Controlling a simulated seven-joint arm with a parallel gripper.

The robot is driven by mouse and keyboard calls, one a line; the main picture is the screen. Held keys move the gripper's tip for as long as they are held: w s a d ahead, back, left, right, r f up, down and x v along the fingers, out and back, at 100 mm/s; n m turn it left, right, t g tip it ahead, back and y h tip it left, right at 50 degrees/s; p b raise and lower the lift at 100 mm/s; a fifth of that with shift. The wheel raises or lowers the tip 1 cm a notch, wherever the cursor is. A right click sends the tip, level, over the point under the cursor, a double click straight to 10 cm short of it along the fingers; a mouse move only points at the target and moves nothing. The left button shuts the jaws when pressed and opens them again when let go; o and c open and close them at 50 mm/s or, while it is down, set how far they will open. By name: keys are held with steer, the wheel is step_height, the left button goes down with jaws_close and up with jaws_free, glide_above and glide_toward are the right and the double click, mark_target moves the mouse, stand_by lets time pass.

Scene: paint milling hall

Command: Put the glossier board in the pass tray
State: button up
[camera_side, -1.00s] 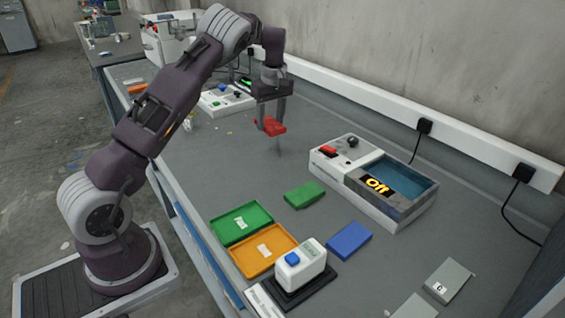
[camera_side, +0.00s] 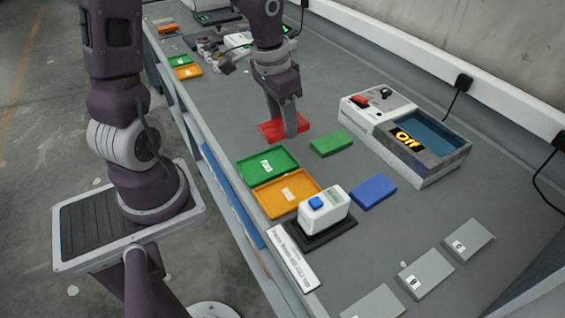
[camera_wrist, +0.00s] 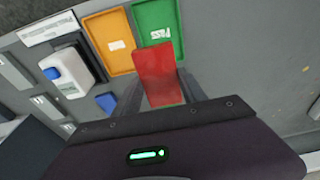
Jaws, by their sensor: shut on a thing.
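My gripper (camera_side: 287,126) is shut on a flat red board (camera_side: 270,131), low over the bench just beyond the green tray; I cannot tell whether it touches the bench. In the wrist view the red board (camera_wrist: 157,72) sits between the fingers, its far end overlapping the green tray's edge. The green tray (camera_side: 246,171) is empty and its label reads Pass in the wrist view (camera_wrist: 136,22). A green board (camera_side: 332,145) and a blue board (camera_side: 374,191) lie on the bench. Grey boards (camera_side: 469,240) with letters lie at the lower right.
An orange tray (camera_side: 262,202) adjoins the green one. A white meter with a blue button (camera_side: 325,212) stands beside it on a dark base. Smaller trays and clutter lie farther back.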

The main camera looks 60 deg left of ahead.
mark_target(264, 126)
steer(key=s, duration=0.1)
steer(key=s+a+r, duration=0.1)
steer(key=s, duration=0.1)
steer(key=shift+a, duration=0.15)
steer(key=shift+s+a, duration=0.1)
steer(key=shift+s, duration=0.25)
steer(key=shift+s+f, duration=0.15)
steer(key=shift+f, duration=0.05)
step_height(264, 126, down, 10)
steer(key=shift+r, duration=0.2)
steer(key=shift+f, duration=0.1)
steer(key=shift+f, duration=0.4)
steer(key=shift+f, duration=0.1)
